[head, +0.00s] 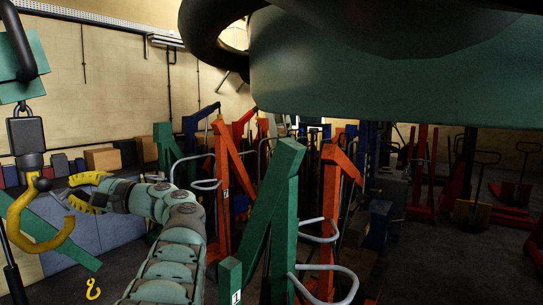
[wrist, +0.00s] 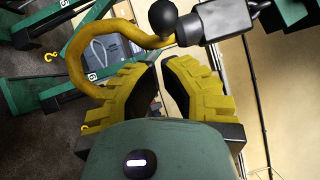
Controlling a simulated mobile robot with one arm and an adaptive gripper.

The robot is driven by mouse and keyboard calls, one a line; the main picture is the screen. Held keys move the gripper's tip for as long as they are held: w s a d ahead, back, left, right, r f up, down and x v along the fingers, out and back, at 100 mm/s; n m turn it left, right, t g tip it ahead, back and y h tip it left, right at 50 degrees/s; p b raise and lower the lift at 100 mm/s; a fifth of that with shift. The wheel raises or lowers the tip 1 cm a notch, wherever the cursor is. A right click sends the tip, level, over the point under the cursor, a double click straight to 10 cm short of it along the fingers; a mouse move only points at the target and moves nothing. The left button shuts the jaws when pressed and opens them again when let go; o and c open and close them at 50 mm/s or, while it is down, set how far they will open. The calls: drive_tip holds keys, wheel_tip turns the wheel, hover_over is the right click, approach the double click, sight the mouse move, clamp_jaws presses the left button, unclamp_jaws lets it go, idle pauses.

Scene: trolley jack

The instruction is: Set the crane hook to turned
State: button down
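The crane hook (head: 38,240) is a large yellow hook hanging at the left of the head view, its tip curving up on the right. In the wrist view the hook (wrist: 78,55) curves at upper left, with the ball (wrist: 170,18) near the top middle. My gripper (head: 76,194) is just right of the hook, its yellow fingers pointing at it. In the wrist view my gripper (wrist: 160,65) shows a narrow empty gap between the fingertips. It appears apart from the hook; exact depth is unclear.
A green crane post (head: 285,200) and orange posts (head: 222,190) crowd the middle, right of my arm. A smaller yellow hook (head: 93,289) hangs low at the left. A large dark green part fills the upper right. Boxes (head: 102,158) line the back wall.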

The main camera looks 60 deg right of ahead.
drive_tip(key=shift+w+a+r+p, duration=0.1)
drive_tip(key=shift+a+r+p, duration=0.05)
drive_tip(key=shift+a+p, duration=0.45)
drive_tip(key=shift+w+a+r+p, duration=0.1)
drive_tip(key=shift+a+p, duration=0.35)
drive_tip(key=shift+p, duration=0.1)
